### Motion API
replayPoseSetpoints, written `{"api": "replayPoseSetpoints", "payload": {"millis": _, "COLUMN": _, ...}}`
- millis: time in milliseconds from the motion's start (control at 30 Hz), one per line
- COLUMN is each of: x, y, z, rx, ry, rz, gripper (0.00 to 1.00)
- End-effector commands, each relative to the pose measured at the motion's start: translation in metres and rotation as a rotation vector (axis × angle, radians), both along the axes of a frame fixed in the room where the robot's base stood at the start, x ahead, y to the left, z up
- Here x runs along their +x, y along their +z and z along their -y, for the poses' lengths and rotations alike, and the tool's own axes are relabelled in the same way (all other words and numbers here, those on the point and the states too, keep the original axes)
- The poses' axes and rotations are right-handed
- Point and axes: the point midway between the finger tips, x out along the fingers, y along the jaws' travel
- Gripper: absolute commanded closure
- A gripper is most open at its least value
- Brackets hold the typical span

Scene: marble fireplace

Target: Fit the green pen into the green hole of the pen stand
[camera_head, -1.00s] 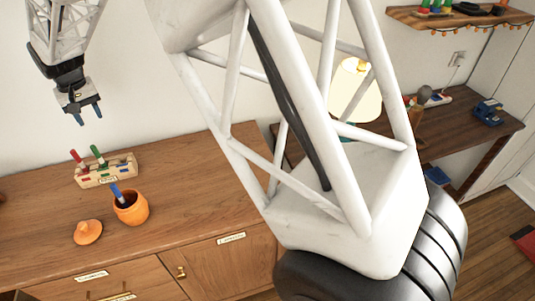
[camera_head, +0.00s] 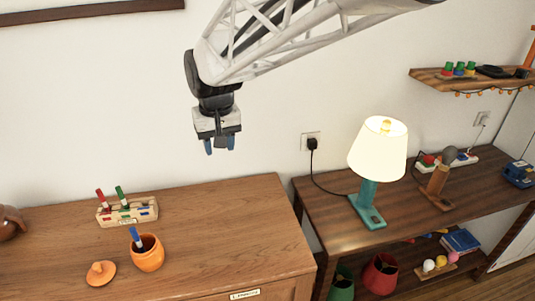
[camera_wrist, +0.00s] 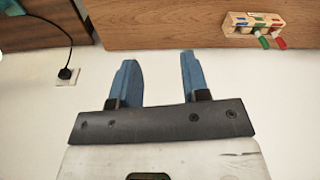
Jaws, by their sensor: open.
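The wooden pen stand (camera_head: 145,217) is on the cabinet top at the left, with red, green and blue marks. The green pen (camera_head: 121,195) stands tilted in it, beside the red pen (camera_head: 102,199); I cannot tell exactly which hole each is in. The blue pen (camera_head: 135,236) stands in an orange pot (camera_head: 148,258) in front of the stand. My gripper (camera_head: 220,146) is open and empty, high above the cabinet and right of the stand. In the wrist view my gripper (camera_wrist: 158,62) is clear of the stand (camera_wrist: 238,26) and green pen (camera_wrist: 264,42).
An orange lid (camera_head: 101,273) lies left of the pot. A lit lamp (camera_head: 377,150) stands on the dark side table at the right, its cord running to a wall socket. A wall shelf (camera_head: 440,78) is at upper right. The cabinet top (camera_head: 225,225) right of the stand is clear.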

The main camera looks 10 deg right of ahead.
Motion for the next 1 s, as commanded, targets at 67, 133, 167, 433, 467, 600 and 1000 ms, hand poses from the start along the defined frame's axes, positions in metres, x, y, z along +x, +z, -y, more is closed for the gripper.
{"api": "replayPoseSetpoints", "payload": {"millis": 67, "x": -0.02, "y": 0.002, "z": 0.02, "rx": 0.001, "ry": -0.019, "rz": 0.01, "gripper": 0.58}}
{"api": "replayPoseSetpoints", "payload": {"millis": 133, "x": -0.037, "y": 0.002, "z": 0.036, "rx": 0.002, "ry": -0.034, "rz": 0.018, "gripper": 0.58}}
{"api": "replayPoseSetpoints", "payload": {"millis": 167, "x": -0.044, "y": 0.003, "z": 0.042, "rx": 0.003, "ry": -0.04, "rz": 0.023, "gripper": 0.58}}
{"api": "replayPoseSetpoints", "payload": {"millis": 433, "x": -0.111, "y": -0.003, "z": 0.092, "rx": 0.003, "ry": -0.095, "rz": 0.051, "gripper": 0.58}}
{"api": "replayPoseSetpoints", "payload": {"millis": 467, "x": -0.119, "y": -0.004, "z": 0.097, "rx": 0.002, "ry": -0.101, "rz": 0.056, "gripper": 0.58}}
{"api": "replayPoseSetpoints", "payload": {"millis": 600, "x": -0.155, "y": -0.012, "z": 0.118, "rx": 0.0, "ry": -0.129, "rz": 0.072, "gripper": 0.58}}
{"api": "replayPoseSetpoints", "payload": {"millis": 1000, "x": -0.229, "y": -0.037, "z": 0.151, "rx": -0.006, "ry": -0.188, "rz": 0.106, "gripper": 0.58}}
